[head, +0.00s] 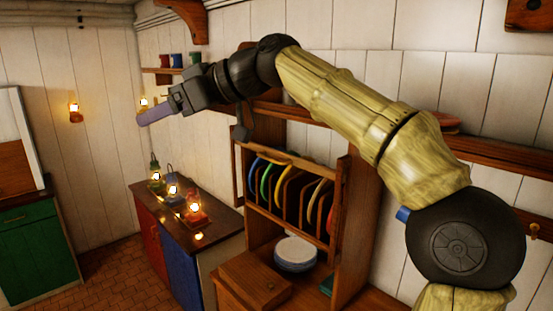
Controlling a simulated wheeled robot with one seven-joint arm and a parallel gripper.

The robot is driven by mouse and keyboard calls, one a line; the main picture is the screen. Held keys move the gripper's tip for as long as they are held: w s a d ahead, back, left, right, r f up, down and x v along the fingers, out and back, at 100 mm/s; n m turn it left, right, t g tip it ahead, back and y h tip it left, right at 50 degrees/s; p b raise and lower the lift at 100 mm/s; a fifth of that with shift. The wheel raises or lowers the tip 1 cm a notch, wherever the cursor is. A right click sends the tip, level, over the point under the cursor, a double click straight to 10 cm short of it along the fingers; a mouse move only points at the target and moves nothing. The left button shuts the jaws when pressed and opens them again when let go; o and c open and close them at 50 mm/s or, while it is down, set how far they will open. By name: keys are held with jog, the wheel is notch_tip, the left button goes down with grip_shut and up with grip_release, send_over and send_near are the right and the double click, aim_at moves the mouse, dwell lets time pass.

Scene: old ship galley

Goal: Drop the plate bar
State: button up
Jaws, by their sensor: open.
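The wooden plate rack (340,205) stands right of centre, with several coloured plates on edge between its dividers. A wooden bar (300,164) crosses the rack's upper front, above most of the plates. It looks like the plate bar, but I cannot tell for sure. A lower rail (290,227) runs under the plates' front edges. My gripper (144,120) is open and empty, seen from the side, with its pale purple fingers pointing left. It is in the air, well left of the rack and higher than it, apart from the bar. My arm reaches across above the rack.
A stack of pale plates (296,254) sits below the rack, beside a wooden box (255,279). Several lit lanterns (173,186) stand on the dark counter (218,225) to the left. A wall shelf (165,71) holds cups behind my gripper. The tiled floor (115,272) at lower left is clear.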

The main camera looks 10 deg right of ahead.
jog(key=shift+c, duration=0.2)
